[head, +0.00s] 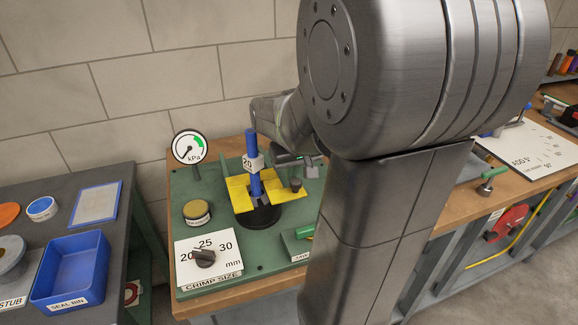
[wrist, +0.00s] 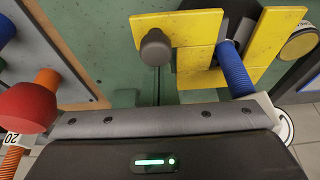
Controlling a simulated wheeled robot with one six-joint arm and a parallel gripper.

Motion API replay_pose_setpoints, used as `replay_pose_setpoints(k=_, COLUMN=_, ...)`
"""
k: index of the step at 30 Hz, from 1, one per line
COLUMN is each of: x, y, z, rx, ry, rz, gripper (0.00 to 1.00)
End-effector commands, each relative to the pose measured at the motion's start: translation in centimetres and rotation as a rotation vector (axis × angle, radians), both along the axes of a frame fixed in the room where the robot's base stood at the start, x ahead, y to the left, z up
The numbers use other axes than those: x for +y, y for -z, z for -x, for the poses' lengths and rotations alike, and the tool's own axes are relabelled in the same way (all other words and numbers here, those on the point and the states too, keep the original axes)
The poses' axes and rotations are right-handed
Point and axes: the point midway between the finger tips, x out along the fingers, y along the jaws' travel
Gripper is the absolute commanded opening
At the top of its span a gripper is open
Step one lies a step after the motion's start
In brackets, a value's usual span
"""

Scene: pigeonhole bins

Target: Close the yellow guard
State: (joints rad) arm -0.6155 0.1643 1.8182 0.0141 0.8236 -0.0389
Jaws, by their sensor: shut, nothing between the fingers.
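The yellow guard (head: 289,198) is a set of flat yellow plates around a blue ribbed hose (head: 251,145) above a black round base (head: 262,215). A dark knob (head: 296,185) stands on its right part. In the wrist view the guard (wrist: 196,66) and its grey knob (wrist: 155,48) are at the top, with the blue hose (wrist: 235,70) passing through a gap between plates. My gripper (head: 311,169) is shut and empty, just behind and right of the knob in the head view. My arm partly hides it, and I cannot tell whether it touches the guard.
A kPa gauge (head: 189,147), a yellow-rimmed round jar (head: 196,213) and a crimp-size dial (head: 205,258) stand on the green board (head: 180,190). A red knob (wrist: 40,105) with an orange stem is at left in the wrist view. A blue bin (head: 72,270) is on the left table.

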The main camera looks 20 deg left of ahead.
Motion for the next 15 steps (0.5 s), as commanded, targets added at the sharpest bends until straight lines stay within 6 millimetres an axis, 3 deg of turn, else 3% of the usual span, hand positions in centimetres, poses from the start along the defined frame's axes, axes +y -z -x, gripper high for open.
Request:
replay_pose_setpoints(k=8, x=-0.3, y=-1.8, z=0.4, rx=-0.004, ry=0.000, rz=-0.003, gripper=0.00)
replay_pose_setpoints(k=15, x=-1.3, y=-6.9, z=1.8, rx=-0.006, ry=0.000, rz=-0.005, gripper=0.00)
